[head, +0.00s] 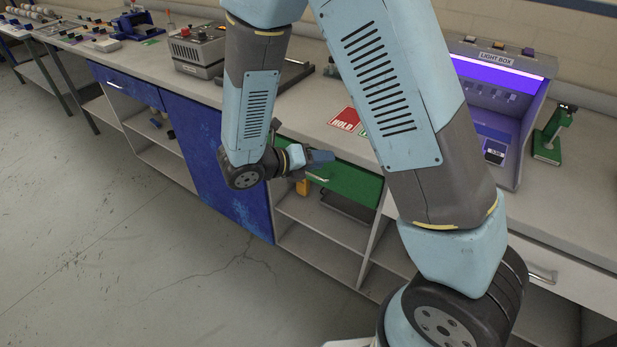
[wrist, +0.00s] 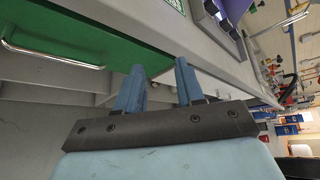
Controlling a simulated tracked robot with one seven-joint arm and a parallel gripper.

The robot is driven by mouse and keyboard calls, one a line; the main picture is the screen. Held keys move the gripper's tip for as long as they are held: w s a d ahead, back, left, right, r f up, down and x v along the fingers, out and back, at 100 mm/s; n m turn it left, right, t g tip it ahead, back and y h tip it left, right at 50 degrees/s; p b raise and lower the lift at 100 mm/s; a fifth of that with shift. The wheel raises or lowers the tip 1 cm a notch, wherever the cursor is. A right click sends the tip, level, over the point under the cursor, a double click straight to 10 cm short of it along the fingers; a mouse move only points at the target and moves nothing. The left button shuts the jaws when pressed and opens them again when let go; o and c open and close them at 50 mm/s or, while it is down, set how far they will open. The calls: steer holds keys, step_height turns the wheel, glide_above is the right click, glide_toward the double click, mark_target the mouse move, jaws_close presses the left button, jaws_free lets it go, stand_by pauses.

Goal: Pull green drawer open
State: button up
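The green drawer (head: 352,184) sits under the counter top, and its front looks flush with the cabinet. Its pale bar handle (head: 317,178) is on the front, partly close behind my gripper in the head view. In the wrist view the green drawer front (wrist: 110,38) fills the upper left, with the metal handle (wrist: 50,58) at the far left. My gripper (head: 322,157) is in front of the drawer near its upper edge. In the wrist view my gripper (wrist: 160,82) has its two blue fingers apart with nothing between them, to the right of the handle and not touching it.
A blue cabinet door (head: 205,150) is to the left. The counter holds a red HOLD card (head: 344,119) and a light box (head: 497,95). The floor (head: 130,250) in front is clear.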

mark_target(311, 175)
steer(key=s+a+f+n+t+y, duration=0.25)
steer(key=a+f+n+t, duration=0.35)
steer(key=a+f+n, duration=0.5)
steer(key=w+d+f+n, duration=0.1)
steer(key=w+d+f, duration=0.2)
steer(key=w+d, duration=0.6)
steer(key=shift+w+d, duration=0.25)
steer(key=shift+w, duration=1)
steer(key=shift+f, duration=0.1)
jaws_close()
